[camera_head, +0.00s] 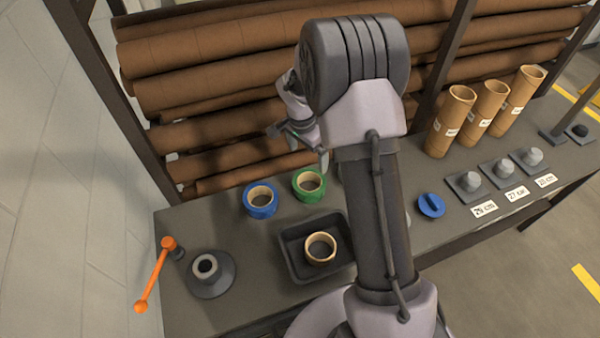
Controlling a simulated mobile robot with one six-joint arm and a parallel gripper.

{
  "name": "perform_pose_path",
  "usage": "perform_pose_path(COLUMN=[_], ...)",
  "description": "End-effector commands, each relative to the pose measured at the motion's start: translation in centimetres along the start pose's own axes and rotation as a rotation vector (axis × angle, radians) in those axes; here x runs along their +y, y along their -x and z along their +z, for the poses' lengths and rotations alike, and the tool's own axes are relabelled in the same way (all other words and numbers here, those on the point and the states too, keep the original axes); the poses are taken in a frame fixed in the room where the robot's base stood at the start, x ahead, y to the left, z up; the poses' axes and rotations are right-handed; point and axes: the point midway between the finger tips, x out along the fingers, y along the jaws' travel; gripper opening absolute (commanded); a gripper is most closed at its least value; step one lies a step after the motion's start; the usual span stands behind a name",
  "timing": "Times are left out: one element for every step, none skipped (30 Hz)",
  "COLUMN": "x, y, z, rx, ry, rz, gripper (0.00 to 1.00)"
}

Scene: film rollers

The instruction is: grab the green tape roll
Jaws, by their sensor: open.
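The green tape roll (309,185) lies flat on the dark table, with its tan core facing up. A blue tape roll (261,201) lies to its left. My gripper (302,155) is above and slightly behind the green roll in the picture, apart from it as far as I can tell. The gripper is open and nothing shows between its fingers. My arm hides part of the gripper and the table just right of the green roll.
A black tray (290,262) holding a tan roll (320,248) stands in front of the green roll. A grey cone-shaped piece (211,274) and an orange crank (155,272) are at left. Cardboard tubes (452,121) stand at right. Long brown rolls (200,95) fill the rack behind.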

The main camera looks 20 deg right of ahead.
Motion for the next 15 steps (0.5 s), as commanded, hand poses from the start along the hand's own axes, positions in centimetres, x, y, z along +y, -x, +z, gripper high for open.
perform_pose_path(x=[0.1, 0.1, 0.1, 0.1, 0.1, 0.1, 0.1, 0.1, 0.1, 0.0, 0.0, 0.0, 0.0, 0.0, 0.0], y=[-2.1, -3.0, -4.3, -5.2, -6.0, -7.0, -7.7, -8.2, -8.8, -9.1, -9.3, -9.6, -9.8, -10.1, -10.6], z=[0.1, 0.2, 0.2, 0.2, 0.2, 0.2, 0.2, 0.2, 0.2, 0.2, 0.2, 0.2, 0.2, 0.3, 0.4], rx=[-0.002, -0.003, -0.003, -0.002, -0.003, -0.002, -0.002, -0.003, -0.002, -0.001, -0.001, -0.001, -0.002, -0.002, -0.002], ry=[0.001, 0.002, 0.002, 0.002, 0.002, 0.003, 0.003, 0.003, 0.003, 0.003, 0.003, 0.002, 0.002, 0.002, 0.003], rz=[0.004, 0.004, 0.004, 0.003, 0.003, 0.003, 0.003, 0.003, 0.001, 0.001, 0.001, 0.001, 0.001, 0.001, 0.001], gripper=[1.00, 1.00, 1.00, 1.00, 1.00, 1.00, 1.00, 1.00, 1.00, 1.00, 1.00, 1.00, 1.00, 1.00, 1.00])
